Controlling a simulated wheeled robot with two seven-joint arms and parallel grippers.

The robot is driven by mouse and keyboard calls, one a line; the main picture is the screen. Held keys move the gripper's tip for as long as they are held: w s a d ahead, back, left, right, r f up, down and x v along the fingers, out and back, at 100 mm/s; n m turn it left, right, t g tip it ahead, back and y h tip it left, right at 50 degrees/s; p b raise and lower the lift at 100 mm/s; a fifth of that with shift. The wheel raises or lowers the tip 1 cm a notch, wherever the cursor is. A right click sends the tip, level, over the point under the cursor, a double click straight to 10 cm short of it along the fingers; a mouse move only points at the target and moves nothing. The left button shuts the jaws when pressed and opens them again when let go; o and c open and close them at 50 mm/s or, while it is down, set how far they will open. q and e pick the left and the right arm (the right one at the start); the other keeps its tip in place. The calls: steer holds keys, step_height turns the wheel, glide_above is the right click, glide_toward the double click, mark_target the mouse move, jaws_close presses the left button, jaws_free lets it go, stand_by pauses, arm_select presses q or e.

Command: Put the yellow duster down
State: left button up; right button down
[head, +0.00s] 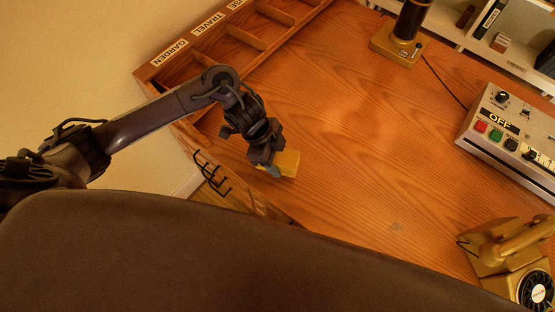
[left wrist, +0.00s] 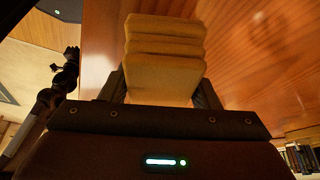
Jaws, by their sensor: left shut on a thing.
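The yellow duster (head: 288,162) is a folded, block-like cloth at the left part of the wooden desk (head: 350,140). My left gripper (head: 273,160) is shut on it, near the desk's front left edge. In the left wrist view the duster (left wrist: 163,60) shows its stacked folds between the two fingers (left wrist: 160,88). I cannot tell whether the duster touches the desk or is held just above it. My right gripper is not in view.
A wooden tray with labelled compartments (head: 188,55) lies at the desk's back left. A brass lamp base (head: 398,45) stands at the back. A control box (head: 510,130) and a gold telephone (head: 505,250) are at the right. Black hooks (head: 212,172) are at the left edge. The desk's middle is clear.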

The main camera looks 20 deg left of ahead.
arm_select(q)
step_height(320, 180, down, 2)
steer(key=shift+f, duration=0.1)
steer(key=o, duration=1)
steer(key=v, duration=1.1)
steer(key=shift+w, duration=0.1)
steer(key=shift+a+r, duration=0.15)
steer(key=shift+r, duration=0.45)
